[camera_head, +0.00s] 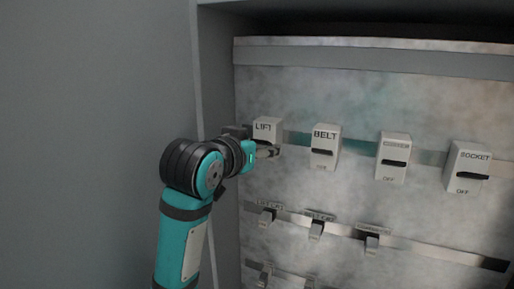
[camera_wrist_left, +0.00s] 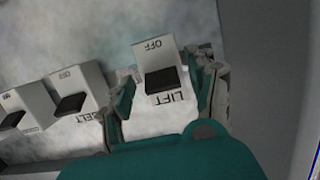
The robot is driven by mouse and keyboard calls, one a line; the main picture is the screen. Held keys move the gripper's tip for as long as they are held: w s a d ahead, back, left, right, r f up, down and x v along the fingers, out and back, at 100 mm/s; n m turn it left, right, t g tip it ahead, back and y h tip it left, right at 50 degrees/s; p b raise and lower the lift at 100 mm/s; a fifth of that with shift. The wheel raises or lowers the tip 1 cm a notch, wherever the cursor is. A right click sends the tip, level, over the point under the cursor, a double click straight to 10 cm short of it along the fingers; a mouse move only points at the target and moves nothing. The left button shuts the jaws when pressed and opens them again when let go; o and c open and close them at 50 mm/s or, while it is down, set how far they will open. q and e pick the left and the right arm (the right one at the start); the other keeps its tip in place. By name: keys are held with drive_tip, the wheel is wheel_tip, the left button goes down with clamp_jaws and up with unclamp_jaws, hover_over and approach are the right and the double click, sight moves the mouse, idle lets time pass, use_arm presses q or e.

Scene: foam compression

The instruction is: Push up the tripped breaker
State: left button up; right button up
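The breaker labelled LIFT (camera_head: 267,128) is a pale block at the left end of the top row on the panel. My left gripper (camera_head: 262,151) is at its lower part and hides its lever in the head view. In the left wrist view, which is upside down, the LIFT breaker (camera_wrist_left: 152,56) shows a black lever (camera_wrist_left: 162,82) and an OFF label. My left gripper (camera_wrist_left: 165,92) is open, with one finger on each side of this breaker. I cannot tell whether the fingers touch it. My right gripper is in neither view.
To the right are the breakers BELT (camera_head: 325,139), a third with a blurred label (camera_head: 394,150), and SOCKET (camera_head: 466,160). Smaller switches (camera_head: 316,228) sit in rows below. The cabinet's side wall (camera_head: 215,75) stands close to my left arm.

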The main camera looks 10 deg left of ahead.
use_arm(q)
drive_tip(key=shift+s, duration=0.15)
drive_tip(key=v, duration=1.1)
drive_tip(key=shift+s, duration=0.3)
drive_tip(key=shift+a, duration=0.15)
